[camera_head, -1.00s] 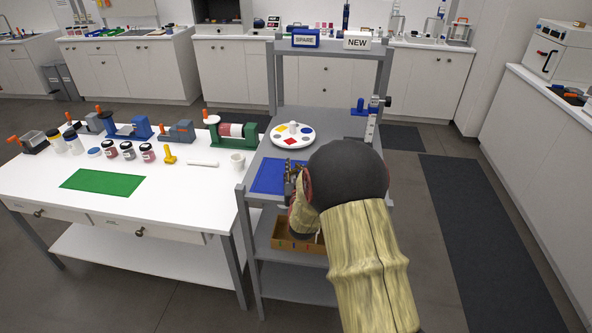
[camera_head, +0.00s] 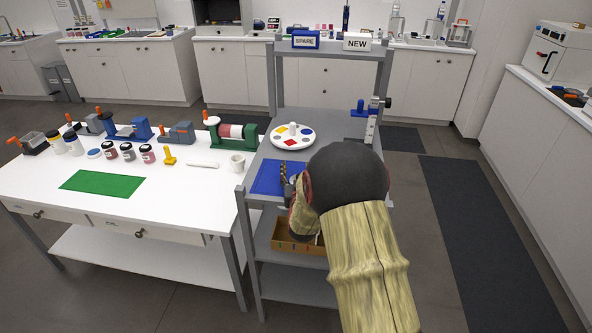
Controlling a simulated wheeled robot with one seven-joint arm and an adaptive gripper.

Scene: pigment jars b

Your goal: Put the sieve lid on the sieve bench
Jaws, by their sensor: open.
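My gripper (camera_head: 287,174) is low over the blue mat (camera_head: 268,178) on the grey rack, with its fingers partly hidden by my wrist and arm. Its fingertips point away from me; I see nothing held between them. I cannot make out for certain which thing is the sieve lid, and part of the blue mat is hidden behind my arm. A white round plate (camera_head: 279,141) with coloured patches and a white knob lies behind the mat on the same shelf. I cannot tell for certain which surface is the sieve bench.
The white table (camera_head: 190,200) at left holds a green mat (camera_head: 103,183), several jars, a white cup (camera_head: 238,163) and a green-framed roller device (camera_head: 232,132). A blue clamp (camera_head: 365,108) stands at the rack's right. A brown box (camera_head: 290,246) is on the lower shelf.

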